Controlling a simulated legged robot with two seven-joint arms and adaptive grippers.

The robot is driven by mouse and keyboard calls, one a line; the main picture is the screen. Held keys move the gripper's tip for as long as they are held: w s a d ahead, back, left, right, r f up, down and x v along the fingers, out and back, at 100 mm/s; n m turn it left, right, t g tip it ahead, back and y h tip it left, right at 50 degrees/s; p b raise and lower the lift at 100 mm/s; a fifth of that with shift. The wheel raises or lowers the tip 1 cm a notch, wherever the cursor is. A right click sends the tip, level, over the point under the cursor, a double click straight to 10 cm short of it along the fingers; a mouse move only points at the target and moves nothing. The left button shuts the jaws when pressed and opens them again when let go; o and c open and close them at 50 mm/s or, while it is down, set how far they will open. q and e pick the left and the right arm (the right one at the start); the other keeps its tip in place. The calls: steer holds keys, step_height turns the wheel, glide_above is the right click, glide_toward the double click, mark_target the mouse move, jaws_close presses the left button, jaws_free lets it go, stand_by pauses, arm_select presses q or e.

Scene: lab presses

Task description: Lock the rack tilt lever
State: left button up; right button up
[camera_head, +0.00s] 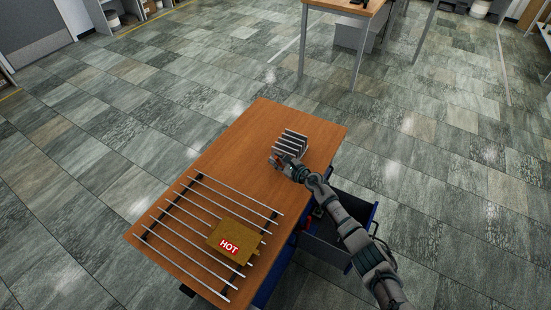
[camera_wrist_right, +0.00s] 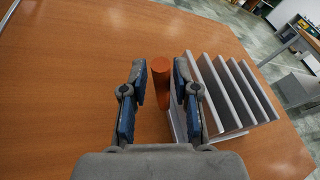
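The rack (camera_head: 291,143) is a small grey piece with several upright parallel plates, at the far right part of the wooden table. It also shows in the right wrist view (camera_wrist_right: 232,92), right of my fingers. An orange-red cylindrical lever (camera_wrist_right: 161,82) stands beside the rack, between my right gripper's fingers (camera_wrist_right: 160,85). A narrow gap shows on the lever's left side; on its right side the finger is very close, and I cannot tell if it touches. My right gripper (camera_head: 283,160) is open at the rack's near side. The lever's lower end is partly hidden. My left gripper is out of view.
An open drawer (camera_head: 325,243) sticks out below the table's right side. The table middle (camera_head: 240,150) is clear.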

steer(key=shift+w+r, duration=0.15)
steer(key=shift+r, duration=0.1)
steer(key=shift+d+r, duration=0.1)
steer(key=shift+s+d, duration=0.15)
steer(key=shift+s, duration=0.05)
steer(key=v, duration=1.1)
steer(key=shift+d, duration=0.2)
steer(key=shift+s, duration=0.1)
